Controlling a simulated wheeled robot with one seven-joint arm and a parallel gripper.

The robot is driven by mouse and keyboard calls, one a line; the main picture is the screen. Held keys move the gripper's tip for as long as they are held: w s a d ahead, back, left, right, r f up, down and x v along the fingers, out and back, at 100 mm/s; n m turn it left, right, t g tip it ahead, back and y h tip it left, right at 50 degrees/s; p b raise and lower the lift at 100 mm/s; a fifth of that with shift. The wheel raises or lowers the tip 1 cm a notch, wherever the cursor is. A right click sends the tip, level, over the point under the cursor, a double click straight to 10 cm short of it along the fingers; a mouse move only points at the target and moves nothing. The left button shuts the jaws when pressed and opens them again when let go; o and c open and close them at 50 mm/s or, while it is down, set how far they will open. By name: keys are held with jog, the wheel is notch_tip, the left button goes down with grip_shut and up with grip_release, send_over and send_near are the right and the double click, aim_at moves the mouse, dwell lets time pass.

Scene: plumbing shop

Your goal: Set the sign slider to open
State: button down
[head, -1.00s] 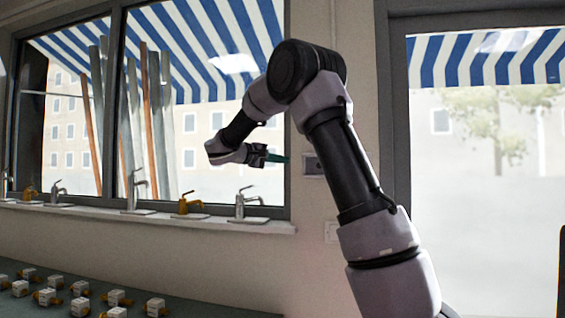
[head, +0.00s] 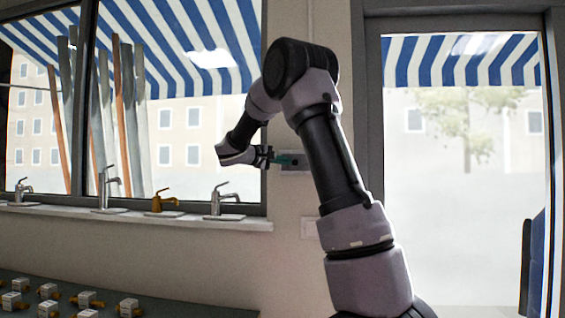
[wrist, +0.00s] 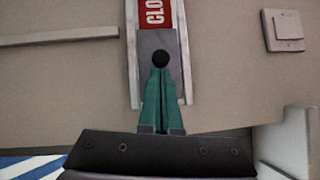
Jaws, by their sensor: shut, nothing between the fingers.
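The sign slider shows in the wrist view as a grey plate (wrist: 148,44) with a round dark knob (wrist: 161,58), set in a pale rail (wrist: 187,60). A red panel with white letters "CLO" (wrist: 154,12) shows beyond the plate, cut off by the picture edge. My gripper (wrist: 160,72) is shut and empty, its green fingertips right at the knob. I cannot tell whether they touch it. In the head view the sign (head: 296,171) is a small grey piece on the wall between window and door, partly hidden by my gripper (head: 297,161).
A pale switch plate (wrist: 284,30) is on the same wall. A window sill (head: 150,213) holds several taps, with a green counter (head: 180,300) of small boxed fittings below. The glass door (head: 460,190) is at right.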

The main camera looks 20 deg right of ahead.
jog(key=s+d, duration=0.7)
jog(key=d, duration=0.3)
jog(key=shift+d, duration=0.15)
